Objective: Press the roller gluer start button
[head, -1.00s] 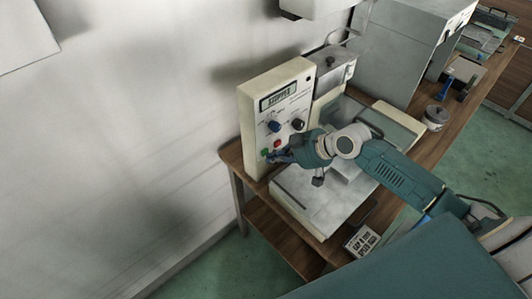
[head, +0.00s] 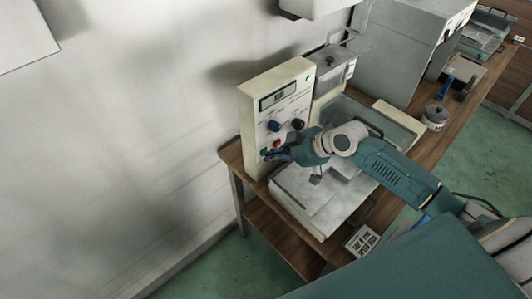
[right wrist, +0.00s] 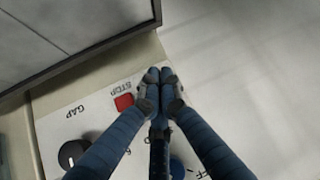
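The roller gluer (head: 318,205) stands on a wooden bench with its cream control panel (head: 250,110) upright at the back left. The panel has a display (head: 284,93) with short text I cannot read surely, a green lamp (head: 308,79), knobs, a red stop button (head: 277,143) and a green button (head: 264,150). My right gripper (head: 268,157) has its fingertips at the panel by the green button. In the right wrist view its fingers are together, beside the red stop button (right wrist: 123,102); the green button is hidden there. My left gripper is out of view.
A grey box-shaped machine (head: 395,50) and a small round pot (head: 435,117) stand farther along the bench (head: 445,140). A printed sign (head: 362,240) is at the bench's front edge. A white wall lies behind and left of the panel.

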